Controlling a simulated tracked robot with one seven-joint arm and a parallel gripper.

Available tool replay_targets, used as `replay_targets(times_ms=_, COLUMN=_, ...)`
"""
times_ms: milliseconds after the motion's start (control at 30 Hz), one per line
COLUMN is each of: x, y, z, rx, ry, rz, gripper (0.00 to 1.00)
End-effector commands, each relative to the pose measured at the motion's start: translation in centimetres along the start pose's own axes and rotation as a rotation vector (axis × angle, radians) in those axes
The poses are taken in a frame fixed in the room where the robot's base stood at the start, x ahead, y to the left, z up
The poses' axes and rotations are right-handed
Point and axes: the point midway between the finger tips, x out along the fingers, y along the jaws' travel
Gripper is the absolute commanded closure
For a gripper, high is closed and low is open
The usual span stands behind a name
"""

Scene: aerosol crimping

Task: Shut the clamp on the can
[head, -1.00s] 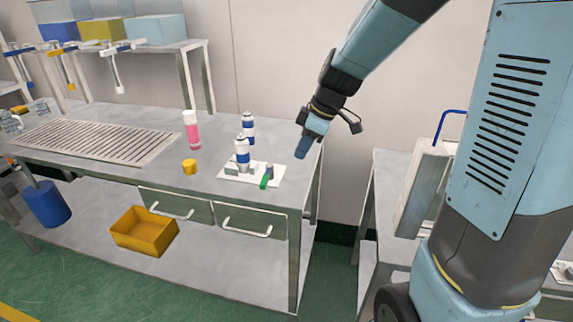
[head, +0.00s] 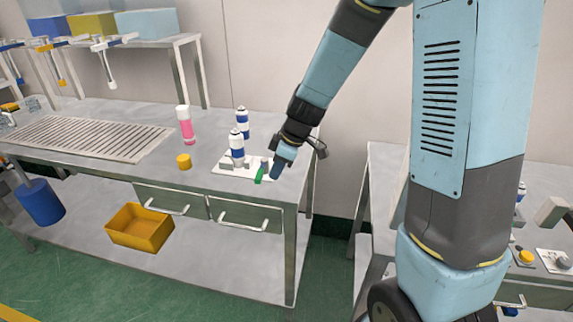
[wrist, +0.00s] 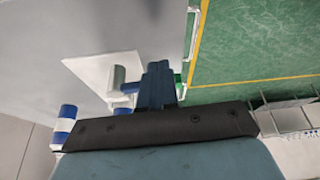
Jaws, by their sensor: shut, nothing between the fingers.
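The clamp is a white plate (head: 222,171) on the workbench with grey blocks and a green handle (head: 260,173) at its right front. A white-and-blue can (head: 237,148) stands upright on the plate, between the blocks. I cannot tell whether the right block touches it. My gripper (head: 277,174) is shut and empty, pointing down just right of the green handle. In the wrist view, my shut fingers (wrist: 158,82) partly cover the green handle (wrist: 179,88), and the plate (wrist: 92,72) with a grey cylinder (wrist: 117,78) lies left of them. Contact with the handle cannot be told.
A second white-and-blue can (head: 242,122) stands behind the plate. The bench's right edge is close to my gripper. Another bench (head: 380,190) stands at right.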

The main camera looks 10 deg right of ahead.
Motion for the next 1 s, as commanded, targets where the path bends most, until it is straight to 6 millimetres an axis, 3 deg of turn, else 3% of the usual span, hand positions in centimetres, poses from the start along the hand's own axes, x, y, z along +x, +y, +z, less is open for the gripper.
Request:
replay_targets(times_ms=200, x=0.6, y=0.0, z=-1.5, rx=-0.001, ry=0.000, rz=0.000, gripper=1.00)
replay_targets(times_ms=667, x=0.7, y=0.0, z=-1.9, rx=0.000, ry=0.000, rz=0.000, gripper=1.00)
replay_targets(times_ms=1000, x=1.4, y=-0.4, z=-3.7, rx=-0.004, ry=0.003, rz=-0.003, gripper=1.00)
